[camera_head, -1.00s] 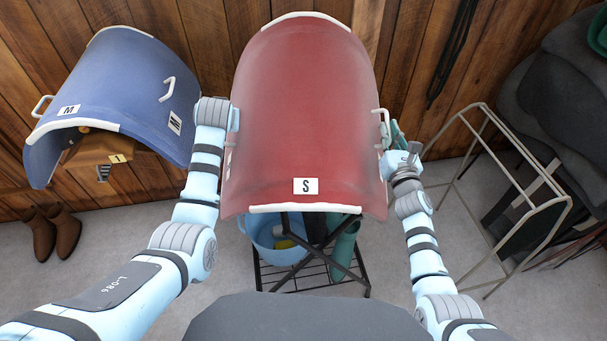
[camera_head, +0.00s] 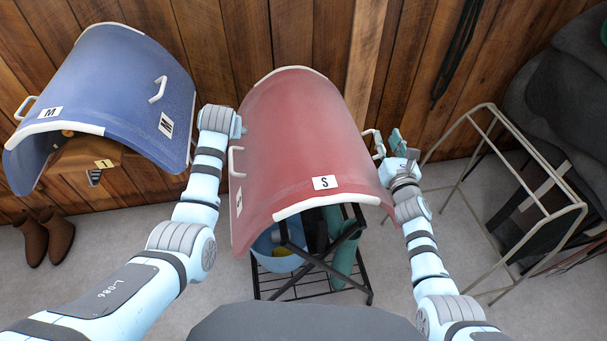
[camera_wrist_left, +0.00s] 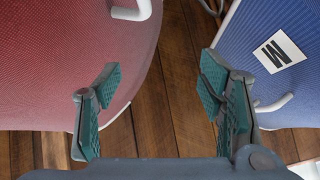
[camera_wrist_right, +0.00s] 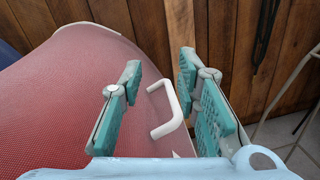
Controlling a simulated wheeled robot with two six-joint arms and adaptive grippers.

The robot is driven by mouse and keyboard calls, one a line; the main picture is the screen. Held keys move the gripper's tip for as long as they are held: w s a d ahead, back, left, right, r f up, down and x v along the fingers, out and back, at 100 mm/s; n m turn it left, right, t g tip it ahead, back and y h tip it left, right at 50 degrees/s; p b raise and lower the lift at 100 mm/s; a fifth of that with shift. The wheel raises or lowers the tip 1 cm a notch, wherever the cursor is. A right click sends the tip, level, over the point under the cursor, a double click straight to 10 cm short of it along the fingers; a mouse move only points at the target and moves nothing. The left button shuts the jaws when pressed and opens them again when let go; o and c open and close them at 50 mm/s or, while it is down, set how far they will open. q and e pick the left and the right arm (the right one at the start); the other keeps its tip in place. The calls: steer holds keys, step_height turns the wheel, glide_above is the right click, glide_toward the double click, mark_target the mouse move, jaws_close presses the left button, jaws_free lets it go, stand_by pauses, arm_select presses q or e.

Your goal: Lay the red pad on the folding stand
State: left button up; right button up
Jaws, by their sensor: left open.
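The red pad (camera_head: 295,135), marked S, is draped in an arch above the black folding stand (camera_head: 330,262), its near edge tilted. The stand's top is hidden under it, so I cannot see the contact. My right gripper (camera_head: 391,146) is open at the pad's right side; in the right wrist view, the pad's white right handle (camera_wrist_right: 170,110) shows between its spread fingers. My left gripper (camera_wrist_left: 155,88) is open and empty beyond the pad's left side, apart from the left handle (camera_head: 236,163). Its fingers are mostly hidden in the head view.
A blue pad (camera_head: 105,90), marked M, lies over a wooden wall rack (camera_head: 82,158) at the left. A blue bucket (camera_head: 275,254) and green boots (camera_head: 345,255) sit low in the stand. A beige metal rack (camera_head: 530,215) stands at the right. Brown boots (camera_head: 45,237) stand at left.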

arm_select(q)
steer(key=shift+w+f, duration=0.15)
steer(key=shift+w, duration=0.1)
arm_select(e)
steer(key=o, duration=0.8)
arm_select(q)
steer(key=v, duration=1.1)
steer(key=shift+s+r, duration=0.2)
steer(key=shift+r, duration=0.15)
arm_select(e)
steer(key=shift+s, duration=0.1)
steer(key=s, duration=0.4)
steer(key=s+d, duration=0.1)
steer(key=s, duration=0.7)
steer(key=shift+d, duration=0.25)
steer(key=shift+w, duration=0.1)
